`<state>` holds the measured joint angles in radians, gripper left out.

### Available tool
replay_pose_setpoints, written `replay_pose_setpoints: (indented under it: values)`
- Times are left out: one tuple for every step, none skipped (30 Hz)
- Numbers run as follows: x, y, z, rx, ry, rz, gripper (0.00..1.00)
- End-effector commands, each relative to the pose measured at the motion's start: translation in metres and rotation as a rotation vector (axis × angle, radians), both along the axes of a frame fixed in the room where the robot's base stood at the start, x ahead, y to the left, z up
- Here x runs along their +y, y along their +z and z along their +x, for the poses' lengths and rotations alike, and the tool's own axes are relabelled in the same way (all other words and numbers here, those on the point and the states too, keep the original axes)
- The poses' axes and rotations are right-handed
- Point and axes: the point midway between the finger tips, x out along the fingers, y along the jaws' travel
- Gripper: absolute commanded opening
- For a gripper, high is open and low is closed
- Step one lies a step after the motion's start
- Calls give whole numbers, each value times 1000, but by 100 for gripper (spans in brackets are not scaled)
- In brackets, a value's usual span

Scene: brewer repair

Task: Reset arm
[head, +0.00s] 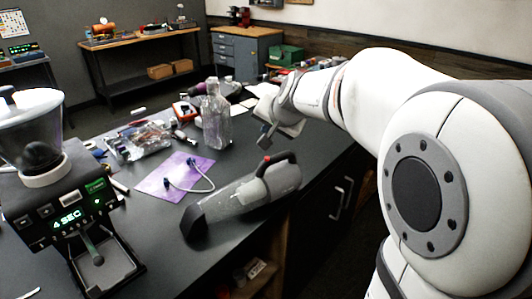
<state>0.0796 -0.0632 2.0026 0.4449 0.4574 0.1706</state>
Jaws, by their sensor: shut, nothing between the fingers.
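My white arm (375,85) reaches in from the right of the head view, bent over the front edge of the dark counter (125,217). My gripper (264,138) is at the arm's far end, above the counter, pointing down and left. It is shut and appears empty. It is right of the clear bottle (215,118) and behind the handheld vacuum (243,197), apart from both as far as I can tell. The arm's links hide part of the counter's right end.
A coffee grinder (62,205) with a lit display stands at the left. A grey cable (192,189) lies on a purple sheet (153,181). Loose parts in a clear bag (138,142) lie behind it. Tools and boxes crowd the far end. Cupboard handles (343,195) face the front.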

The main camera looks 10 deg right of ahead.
Motion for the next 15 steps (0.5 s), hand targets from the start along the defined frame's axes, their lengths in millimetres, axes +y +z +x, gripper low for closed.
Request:
replay_pose_setpoints:
  values:
    - [0, -1, 0, 0, 0, 0, 0]
    - [0, -1, 0, 0, 0, 0, 0]
    - [0, -1, 0, 0, 0, 0, 0]
    - [0, -1, 0, 1, 1, 0, 0]
    - [1, -1, -2, 2, 4, -2, 0]
    - [2, -3, -7, 9, 13, -10, 0]
    - [3, -4, -13, 19, 25, -19, 0]
    - [5, -8, -22, 34, 41, -33, 0]
    - [7, -13, -37, 59, 71, -57, 0]
    - [9, -18, -52, 83, 98, -81, 0]
    - [11, -24, -68, 112, 129, -105, 0]
    - [14, -34, -92, 152, 174, -144, 0]
    - [15, -41, -111, 185, 208, -173, 0]
    - [15, -49, -129, 218, 241, -202, 0]
    - [15, -59, -153, 259, 283, -240, 0]
